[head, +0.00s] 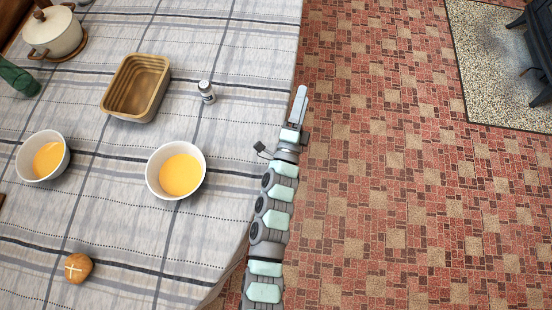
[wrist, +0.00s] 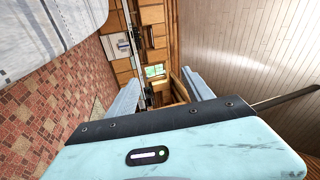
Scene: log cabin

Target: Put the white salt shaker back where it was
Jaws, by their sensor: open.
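A small white salt shaker (head: 207,92) with a grey top and a dark marking stands on the cloth-covered table (head: 232,60) in the head view, right of a wooden loaf-shaped box. My gripper (head: 300,98) is beyond the table's right edge, over the floor, to the right of the shaker and apart from it. In the wrist view my gripper (wrist: 165,88) has its two fingers spread with nothing between them. The shaker does not show in the wrist view.
A wooden box (head: 137,87), two white bowls (head: 198,188) (head: 27,172) of yellow liquid, a bread roll (head: 79,268), a green bottle (head: 18,78) and a lidded pot (head: 52,35) stand on the table. The cloth right of the shaker is clear. A dark stove (head: 541,40) stands far right.

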